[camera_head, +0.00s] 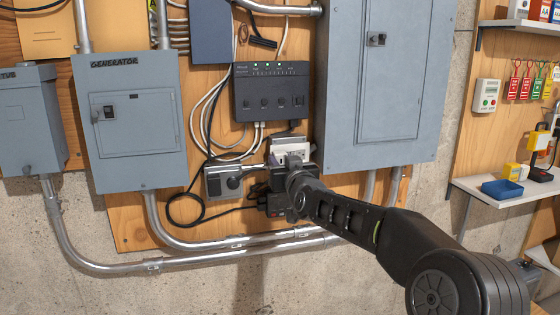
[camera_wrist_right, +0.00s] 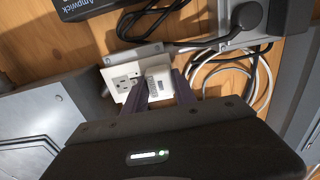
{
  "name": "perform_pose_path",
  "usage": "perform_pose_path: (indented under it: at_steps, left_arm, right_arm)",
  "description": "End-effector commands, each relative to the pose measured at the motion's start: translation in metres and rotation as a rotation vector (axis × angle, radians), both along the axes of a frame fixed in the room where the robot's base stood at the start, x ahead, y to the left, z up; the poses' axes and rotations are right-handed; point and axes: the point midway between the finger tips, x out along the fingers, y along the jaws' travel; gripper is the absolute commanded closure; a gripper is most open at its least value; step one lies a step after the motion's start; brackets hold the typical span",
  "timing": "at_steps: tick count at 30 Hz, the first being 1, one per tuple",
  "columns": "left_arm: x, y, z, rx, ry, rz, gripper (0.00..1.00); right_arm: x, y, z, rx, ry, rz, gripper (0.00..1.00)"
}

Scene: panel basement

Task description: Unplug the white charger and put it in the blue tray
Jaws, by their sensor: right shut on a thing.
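The white charger (camera_wrist_right: 158,78) is at a white wall outlet (camera_wrist_right: 122,82), over one end of its plate. My right gripper (camera_wrist_right: 159,90) is shut on the charger, with one finger on each side of it. Whether the charger's prongs are in the socket cannot be told. In the head view my right gripper (camera_head: 292,160) is at the outlet area below the black network box, and its arm partly hides the charger. The blue tray (camera_head: 502,188) sits on a shelf at the right and looks empty. My left gripper is not in view.
The black network box (camera_head: 271,92) is above the outlet, with loose white and black cables to its left. A grey box with a black plug (camera_head: 224,181) is beside my gripper. A large grey panel (camera_head: 382,85) juts out at right. The shelf (camera_head: 488,199) also holds yellow and black items.

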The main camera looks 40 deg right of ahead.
Motion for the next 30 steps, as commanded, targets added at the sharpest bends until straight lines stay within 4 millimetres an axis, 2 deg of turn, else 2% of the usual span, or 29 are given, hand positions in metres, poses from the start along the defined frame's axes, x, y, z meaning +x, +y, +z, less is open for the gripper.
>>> perform_pose_path:
  at_steps: [1,4,20,30]
  left_arm:
    - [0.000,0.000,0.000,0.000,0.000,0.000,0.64]
    - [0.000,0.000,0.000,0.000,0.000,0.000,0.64]
    - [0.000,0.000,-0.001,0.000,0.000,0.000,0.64]
    - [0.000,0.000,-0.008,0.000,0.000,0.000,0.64]
  right_arm:
    - [0.000,0.000,0.000,0.000,0.000,0.000,0.92]
    - [0.000,0.000,0.000,0.000,0.000,0.000,1.00]
    - [0.000,0.000,0.000,0.000,0.000,0.000,1.00]
    - [-0.011,0.004,0.000,-0.001,-0.002,0.000,1.00]
